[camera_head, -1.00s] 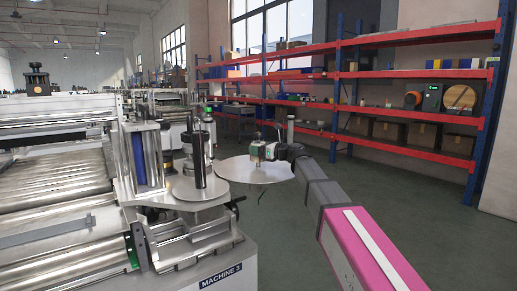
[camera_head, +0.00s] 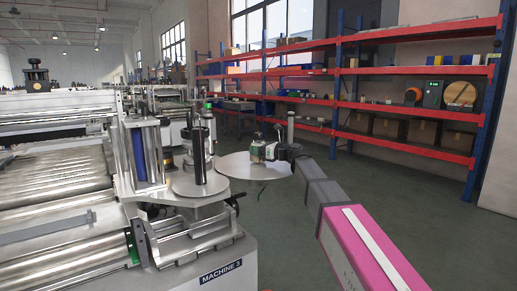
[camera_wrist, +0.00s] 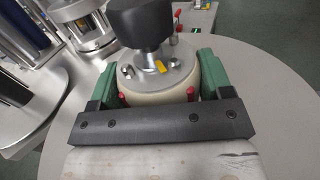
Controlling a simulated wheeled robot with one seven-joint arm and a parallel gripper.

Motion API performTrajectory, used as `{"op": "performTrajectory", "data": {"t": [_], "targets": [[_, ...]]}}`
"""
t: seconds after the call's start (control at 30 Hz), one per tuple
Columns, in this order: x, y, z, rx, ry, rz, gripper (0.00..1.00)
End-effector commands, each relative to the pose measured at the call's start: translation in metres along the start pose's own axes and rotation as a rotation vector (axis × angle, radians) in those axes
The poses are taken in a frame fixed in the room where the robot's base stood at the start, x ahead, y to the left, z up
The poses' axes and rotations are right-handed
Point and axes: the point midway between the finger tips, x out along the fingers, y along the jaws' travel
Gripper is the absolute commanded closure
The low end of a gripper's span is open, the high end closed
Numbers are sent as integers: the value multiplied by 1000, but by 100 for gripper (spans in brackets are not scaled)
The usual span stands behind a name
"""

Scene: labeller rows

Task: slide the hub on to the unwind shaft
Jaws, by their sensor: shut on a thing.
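My gripper (camera_head: 263,151) is at the far end of my arm, over the round grey metal disc (camera_head: 238,172) at the machine's right side. In the wrist view its two green fingers (camera_wrist: 158,88) are shut on either side of a cream round body with a metal top, which I take for the hub (camera_wrist: 150,98). A black knob on a metal stem (camera_wrist: 140,25) rises above that top. Whether the hub touches the disc is hidden. I cannot tell for sure which part is the unwind shaft; a black upright post (camera_head: 198,158) stands on another disc to the left.
The machine (camera_head: 215,250) fills the left, with rollers and a blue column (camera_head: 147,158). A thin grey post (camera_head: 291,126) stands behind my gripper. Red and blue shelving (camera_head: 400,105) lines the back wall. The green floor in front of it is clear.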

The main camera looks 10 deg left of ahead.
Motion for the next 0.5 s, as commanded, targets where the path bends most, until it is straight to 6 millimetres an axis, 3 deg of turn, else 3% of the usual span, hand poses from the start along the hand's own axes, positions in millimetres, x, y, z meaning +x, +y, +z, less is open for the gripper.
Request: {"op": "performTrajectory", "data": {"t": [0.5], "targets": [[0, 0, -8, 0, -1, 0, 62]]}}
